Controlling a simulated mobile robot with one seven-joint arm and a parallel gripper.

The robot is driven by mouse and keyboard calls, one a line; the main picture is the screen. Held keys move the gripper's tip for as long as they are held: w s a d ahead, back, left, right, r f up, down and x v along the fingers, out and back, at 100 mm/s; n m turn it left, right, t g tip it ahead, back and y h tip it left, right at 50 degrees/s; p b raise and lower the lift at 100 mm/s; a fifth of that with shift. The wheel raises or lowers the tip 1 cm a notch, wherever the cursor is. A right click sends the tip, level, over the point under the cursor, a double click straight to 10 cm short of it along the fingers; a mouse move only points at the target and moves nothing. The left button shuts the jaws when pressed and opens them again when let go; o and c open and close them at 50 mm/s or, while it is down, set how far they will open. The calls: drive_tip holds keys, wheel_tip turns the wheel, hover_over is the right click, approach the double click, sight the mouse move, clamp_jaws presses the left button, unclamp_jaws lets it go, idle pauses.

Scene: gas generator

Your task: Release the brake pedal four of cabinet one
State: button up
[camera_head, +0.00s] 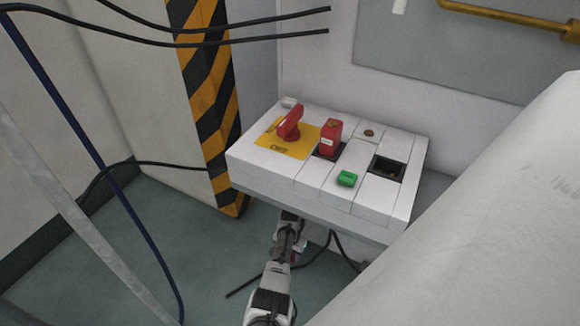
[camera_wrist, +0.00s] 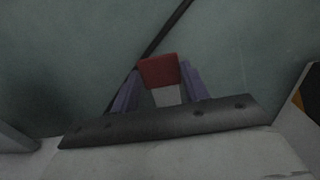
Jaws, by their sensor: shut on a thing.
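My gripper (camera_head: 290,235) is low in front of the white control box (camera_head: 265,165), just under its front edge in the head view. In the wrist view my gripper (camera_wrist: 160,82) has its two purple-grey fingers on either side of a small block with a red end and a white part, which looks like a brake pedal (camera_wrist: 158,70). The fingers are shut on it. In the head view the pedal is mostly hidden by my gripper and the box edge, and no pedal number can be read.
The box top carries a red rotary switch (camera_head: 290,122) on a yellow plate, a red block (camera_head: 330,137), a green button (camera_head: 347,178) and a dark square opening (camera_head: 386,168). A striped post (camera_head: 207,90) stands left. Black cables (camera_head: 260,281) lie on the green floor (camera_head: 190,255).

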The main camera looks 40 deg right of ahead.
drive_tip(key=shift+d+r, duration=0.15)
drive_tip(key=shift+r, duration=0.4)
drive_tip(key=shift+w, duration=0.1)
drive_tip(key=o, duration=1.4)
wheel_tip(320, 180, up, 14)
drive_tip(key=p, duration=0.6)
drive_tip(key=shift+f, duration=0.1)
